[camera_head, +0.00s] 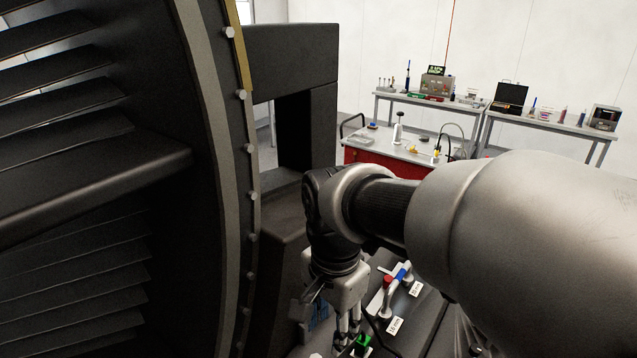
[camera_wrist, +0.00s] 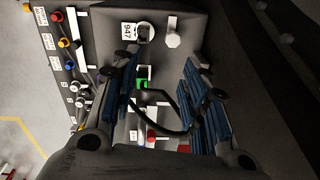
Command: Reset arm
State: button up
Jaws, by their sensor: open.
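My gripper (camera_head: 346,334) hangs pointing down at the lower middle of the head view, just right of the engine. In the wrist view its blue-padded fingers stand apart, and my gripper (camera_wrist: 160,95) is open with no object held between them. Below and between the fingers is a dark surface (camera_wrist: 205,30) with a green part (camera_wrist: 142,85), a black cable loop and a red part (camera_wrist: 151,134). The green part (camera_head: 363,341) also shows beside the fingers in the head view. How far the fingertips are from this surface I cannot tell.
The turbofan engine (camera_head: 225,130) with bolted flange fills the left. Red- and blue-marked tools (camera_head: 388,282) with labels lie right of my gripper. A red cart (camera_head: 372,160) and grey benches (camera_head: 430,101) with equipment stand at the back. Coloured knobs (camera_wrist: 64,43) line the wrist view's left.

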jog(key=s+d+f+n+t+b, duration=0.4)
jog(key=s+d+f+n+b, duration=0.5)
jog(key=s+d+f+b, duration=0.2)
jog(key=s+d+b, duration=0.1)
jog(key=s, duration=0.1)
jog(key=shift+s+d+f, duration=0.25)
jog(key=shift+s+f, duration=0.1)
